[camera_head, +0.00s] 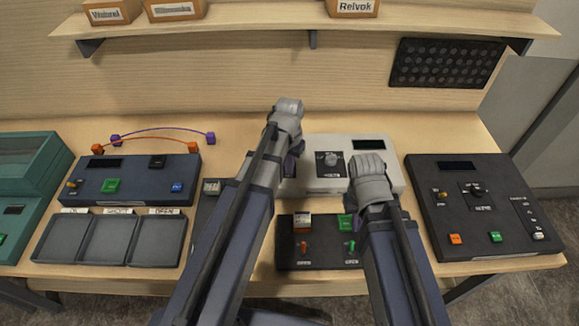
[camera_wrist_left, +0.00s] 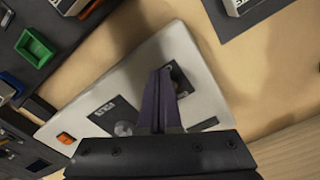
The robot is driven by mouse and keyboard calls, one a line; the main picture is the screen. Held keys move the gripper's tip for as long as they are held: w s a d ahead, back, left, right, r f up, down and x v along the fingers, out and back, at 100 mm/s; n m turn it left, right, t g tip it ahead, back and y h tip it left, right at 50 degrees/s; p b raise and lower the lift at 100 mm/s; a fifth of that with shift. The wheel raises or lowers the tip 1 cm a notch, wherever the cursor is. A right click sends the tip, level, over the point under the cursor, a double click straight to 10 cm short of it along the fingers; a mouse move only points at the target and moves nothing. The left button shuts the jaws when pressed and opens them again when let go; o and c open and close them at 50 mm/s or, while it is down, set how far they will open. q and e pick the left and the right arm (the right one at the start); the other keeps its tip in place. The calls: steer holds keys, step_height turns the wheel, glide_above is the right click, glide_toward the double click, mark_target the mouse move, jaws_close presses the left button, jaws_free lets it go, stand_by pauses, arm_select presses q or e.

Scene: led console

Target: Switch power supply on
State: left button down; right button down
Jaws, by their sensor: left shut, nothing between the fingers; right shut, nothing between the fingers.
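A light grey box (camera_head: 394,182) with a dark display and a black knob (camera_head: 329,159) stands at the middle of the bench; it looks like the power supply. In the left wrist view the box (camera_wrist_left: 150,62) lies tilted, with an orange switch (camera_wrist_left: 66,138) near one corner. My left gripper (camera_head: 292,168) is over the box's left part; in the left wrist view its purple fingers (camera_wrist_left: 161,76) are shut and empty in front of the box. Contact cannot be told. My right gripper (camera_head: 370,168) is at the box's right front; its fingers are hidden by its wrist.
A dark console (camera_head: 480,215) stands at the right, a dark blue one (camera_head: 138,187) at the left. A small black panel (camera_head: 320,255) with switches lies in front, partly behind my arms. Trays (camera_head: 108,240) lie front left. A shelf (camera_head: 260,18) crosses the back.

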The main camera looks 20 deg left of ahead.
arm_select(q)
steer(key=shift+f, duration=0.25)
arm_select(e)
steer(key=shift+f, duration=0.3)
arm_select(q)
steer(key=shift+w+a, duration=0.2)
steer(key=shift+w, duration=0.55)
steer(key=shift+w+a, duration=0.15)
steer(key=shift+w, duration=0.4)
steer(key=shift+s+r, duration=0.1)
arm_select(e)
steer(key=shift+r, duration=0.1)
